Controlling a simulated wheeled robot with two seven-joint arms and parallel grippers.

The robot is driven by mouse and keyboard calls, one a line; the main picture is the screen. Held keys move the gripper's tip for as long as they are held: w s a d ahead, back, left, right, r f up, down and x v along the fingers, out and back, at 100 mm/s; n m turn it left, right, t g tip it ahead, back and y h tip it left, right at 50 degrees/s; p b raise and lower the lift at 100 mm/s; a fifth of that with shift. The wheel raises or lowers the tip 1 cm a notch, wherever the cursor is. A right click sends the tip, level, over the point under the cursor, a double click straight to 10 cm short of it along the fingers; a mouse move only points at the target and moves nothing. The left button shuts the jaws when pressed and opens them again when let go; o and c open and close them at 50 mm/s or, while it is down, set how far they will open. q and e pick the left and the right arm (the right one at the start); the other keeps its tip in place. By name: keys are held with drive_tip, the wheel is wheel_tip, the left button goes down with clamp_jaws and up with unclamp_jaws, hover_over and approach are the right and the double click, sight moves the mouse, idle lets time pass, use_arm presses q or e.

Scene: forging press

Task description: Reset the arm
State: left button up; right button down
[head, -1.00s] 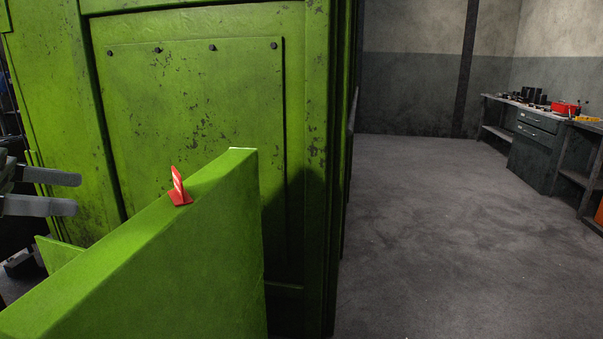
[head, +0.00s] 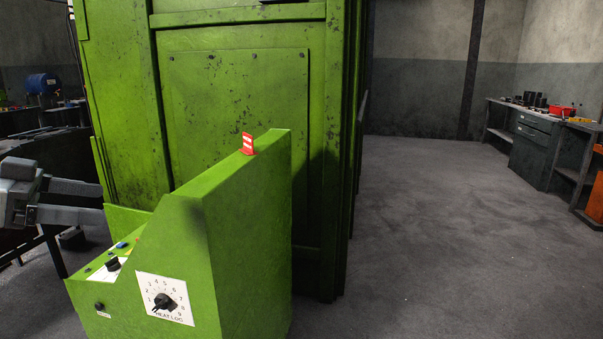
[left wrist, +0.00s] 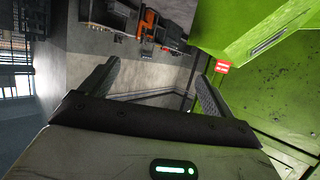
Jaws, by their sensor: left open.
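My left gripper (head: 103,202) comes in from the left in the head view, left of the green control console (head: 250,230). Its two grey fingers are apart with nothing between them. In the left wrist view the gripper (left wrist: 157,85) is also open and empty, with the green machine to its right. The console has a numbered dial (head: 164,302), and a small red sign (head: 248,144) stands on its top edge. The sign also shows in the left wrist view (left wrist: 222,67), beyond the right finger. My right gripper is not in view.
The large green press (head: 235,110) stands right behind the console. Open grey floor (head: 430,240) lies to the right. A workbench (head: 535,140) with a red container (head: 562,110) stands along the right wall. A blue drum (head: 43,83) is at the far left.

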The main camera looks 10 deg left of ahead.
use_arm(q)
drive_tip(key=w+d+f+n+y, duration=0.1)
drive_tip(key=d+f+n+y, duration=0.15)
drive_tip(key=f, duration=1.15)
drive_tip(key=w+d+f+n+y, duration=0.1)
drive_tip(key=d+f+n+y, duration=0.15)
drive_tip(key=f, duration=1.25)
drive_tip(key=s+d+f+n+y, duration=0.1)
drive_tip(key=s+d+f, duration=0.5)
drive_tip(key=f, duration=0.4)
drive_tip(key=s+d+f, duration=0.1)
drive_tip(key=s+d, duration=0.3)
drive_tip(key=d, duration=0.2)
drive_tip(key=s+d+t+y, duration=0.1)
drive_tip(key=s+d, duration=0.2)
drive_tip(key=d, duration=0.3)
drive_tip(key=shift+s+f+n, duration=0.4)
